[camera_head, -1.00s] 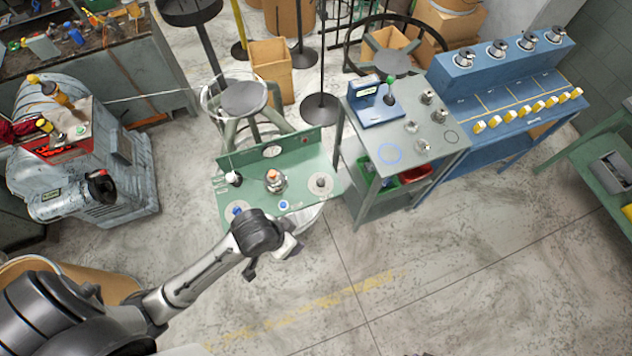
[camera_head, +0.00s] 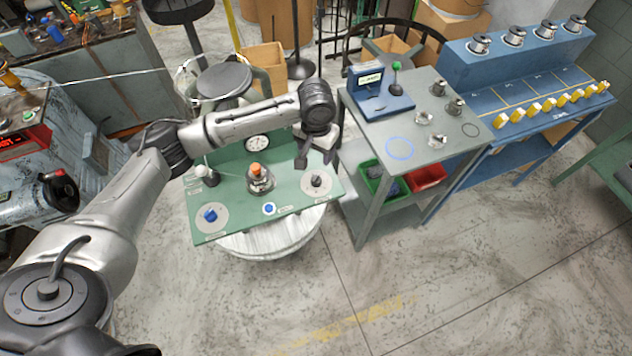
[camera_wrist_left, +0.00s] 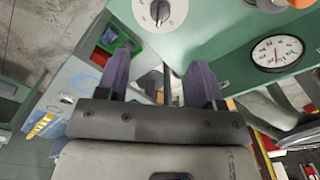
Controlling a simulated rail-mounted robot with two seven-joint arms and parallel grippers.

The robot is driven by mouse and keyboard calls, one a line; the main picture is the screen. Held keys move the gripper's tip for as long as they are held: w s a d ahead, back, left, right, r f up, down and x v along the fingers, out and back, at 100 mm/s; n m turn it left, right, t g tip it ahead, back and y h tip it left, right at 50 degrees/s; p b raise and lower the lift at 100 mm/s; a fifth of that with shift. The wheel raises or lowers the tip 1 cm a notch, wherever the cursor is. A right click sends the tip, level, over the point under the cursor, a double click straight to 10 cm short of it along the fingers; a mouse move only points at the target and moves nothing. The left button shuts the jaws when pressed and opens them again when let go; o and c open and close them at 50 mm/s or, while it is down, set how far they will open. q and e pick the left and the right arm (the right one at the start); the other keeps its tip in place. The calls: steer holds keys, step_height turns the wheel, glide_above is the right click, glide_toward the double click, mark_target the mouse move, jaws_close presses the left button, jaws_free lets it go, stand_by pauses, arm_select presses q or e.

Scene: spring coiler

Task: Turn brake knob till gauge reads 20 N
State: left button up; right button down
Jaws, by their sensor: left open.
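The green control panel (camera_head: 235,222) carries a white round gauge (camera_head: 257,143) on its upright back. The gauge also shows in the left wrist view (camera_wrist_left: 277,53); its figures are too small to read. A black knob on a pale round dial (camera_head: 316,180) sits at the panel's right, and shows at the top of the left wrist view (camera_wrist_left: 160,11). A blue knob on a similar dial (camera_head: 209,214) sits at the front left. I cannot read which is the brake knob. My left gripper (camera_head: 315,158) is open and empty, above and behind the black knob, apart from it. My right gripper is not in view.
An orange-topped fitting (camera_head: 256,175), a blue button (camera_head: 269,208) and a white-balled lever (camera_head: 201,172) stand on the panel. A grey table (camera_head: 430,95) with a small blue device (camera_head: 380,100) stands close on the right. The floor in front is clear.

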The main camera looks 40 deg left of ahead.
mark_target(316, 177)
arm_select(q)
step_height(316, 177, down, 12)
steer(key=shift+r+b, duration=0.1)
steer(key=shift+b, duration=0.95)
steer(key=shift+f, duration=0.85)
steer(key=c, duration=0.9)
steer(key=shift+r+p, duration=0.15)
steer(key=shift+p, duration=0.15)
steer(key=m+p, duration=0.5)
steer(key=p, duration=0.2)
steer(key=shift+r+p, duration=0.15)
steer(key=shift+p, duration=0.15)
steer(key=m+p, duration=0.2)
steer(key=m, duration=0.1)
steer(key=shift+f+m+p, duration=0.2)
steer(key=shift+m+p, duration=0.3)
steer(key=shift+m, duration=0.3)
